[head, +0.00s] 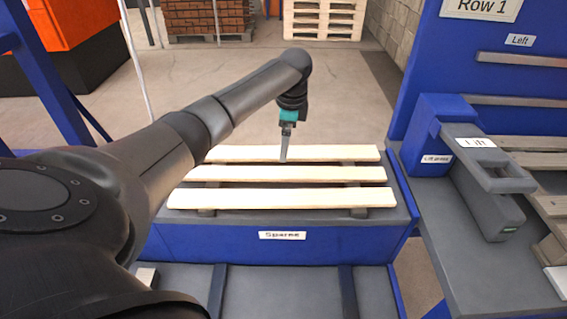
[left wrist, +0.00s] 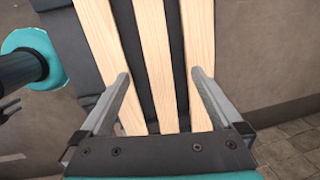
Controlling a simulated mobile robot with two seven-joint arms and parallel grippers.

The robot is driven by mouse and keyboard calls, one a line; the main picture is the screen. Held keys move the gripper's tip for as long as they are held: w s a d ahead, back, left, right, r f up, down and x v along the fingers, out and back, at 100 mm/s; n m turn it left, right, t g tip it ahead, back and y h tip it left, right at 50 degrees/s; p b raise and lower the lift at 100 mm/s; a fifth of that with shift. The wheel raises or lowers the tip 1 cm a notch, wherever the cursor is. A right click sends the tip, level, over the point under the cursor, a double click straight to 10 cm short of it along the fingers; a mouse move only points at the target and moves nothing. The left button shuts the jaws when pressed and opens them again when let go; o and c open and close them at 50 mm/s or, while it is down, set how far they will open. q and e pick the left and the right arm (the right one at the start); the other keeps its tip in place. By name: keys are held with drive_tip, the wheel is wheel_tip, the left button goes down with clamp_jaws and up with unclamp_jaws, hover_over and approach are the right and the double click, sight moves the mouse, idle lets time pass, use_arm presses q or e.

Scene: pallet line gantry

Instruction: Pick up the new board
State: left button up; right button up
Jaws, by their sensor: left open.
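Three pale new boards lie side by side on dark bearers on top of the blue bench labelled "Spares" (head: 230,240). In the head view they are the near board (head: 270,198), the middle board (head: 330,174) and the far board (head: 350,152). My left gripper (head: 284,158) points down over the boards, around the middle and far ones. In the left wrist view the left gripper (left wrist: 163,82) is open, its two fingers apart, with the middle board (left wrist: 157,55) between them and nothing held. Whether the fingers touch any board I cannot tell. My right gripper is not in view.
A blue stand with a grey tool labelled "Lift" (head: 490,185) is at the right, beside weathered boards (head: 545,160). A "Row 1" panel (head: 480,8) rises behind it. Pallets (head: 322,18) and stacked bricks (head: 205,15) stand at the back. The floor behind the bench is clear.

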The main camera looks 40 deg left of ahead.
use_arm(q)
drive_tip(key=b, duration=0.1)
hover_over(282, 172)
drive_tip(key=f, duration=0.5)
drive_tip(key=shift+s+d, duration=0.1)
drive_tip(key=shift+d, duration=0.3)
drive_tip(key=shift+f, duration=0.4)
wheel_tip(282, 172, down, 5)
drive_tip(key=shift+a+f+b, duration=0.1)
drive_tip(key=shift+a+b, duration=0.05)
drive_tip(key=shift+b, duration=0.85)
clamp_jaws()
drive_tip(key=shift+r, duration=0.2)
